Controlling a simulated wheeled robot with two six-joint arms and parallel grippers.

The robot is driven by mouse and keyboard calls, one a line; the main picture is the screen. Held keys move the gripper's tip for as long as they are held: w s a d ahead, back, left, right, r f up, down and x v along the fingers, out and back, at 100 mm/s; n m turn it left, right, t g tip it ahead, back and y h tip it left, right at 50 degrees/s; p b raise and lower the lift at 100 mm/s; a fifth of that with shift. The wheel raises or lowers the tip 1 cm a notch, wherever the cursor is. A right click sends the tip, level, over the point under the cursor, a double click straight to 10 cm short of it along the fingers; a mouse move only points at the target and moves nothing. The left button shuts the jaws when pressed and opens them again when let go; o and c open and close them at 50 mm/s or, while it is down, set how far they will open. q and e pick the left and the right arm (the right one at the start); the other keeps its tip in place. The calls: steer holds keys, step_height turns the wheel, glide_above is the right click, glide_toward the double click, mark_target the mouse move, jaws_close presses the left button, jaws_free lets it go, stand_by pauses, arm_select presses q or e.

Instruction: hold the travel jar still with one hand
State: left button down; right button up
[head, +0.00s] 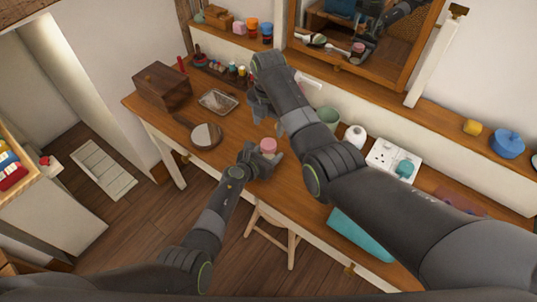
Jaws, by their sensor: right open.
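The travel jar (268,145), small with a pink lid, is upright over the wooden dressing table in the head view. My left gripper (265,158) comes in from the lower left and has its fingers around the jar, seemingly shut on it. The jar's lower part is hidden by the fingers. My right gripper (260,107) is open and empty, above the table and farther back than the jar. My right forearm covers part of the table.
A wooden box (162,86), a metal tray (218,101) and a hand mirror (205,136) lie to the left. A green cup (327,118), white bottle (355,135) and white socket box (393,158) stand to the right. A wall mirror (358,38) hangs behind. A stool (272,232) stands below.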

mark_target(268, 144)
stand_by(0.3)
steer(key=shift+f, duration=4)
steer(key=c, duration=1)
steer(key=m, duration=1.2)
steer(key=shift+m, duration=0.3)
steer(key=m, duration=1.2)
steer(key=shift+m, duration=0.4)
steer(key=o, duration=1.2)
steer(key=shift+f, duration=0.1)
steer(key=shift+c, duration=0.2)
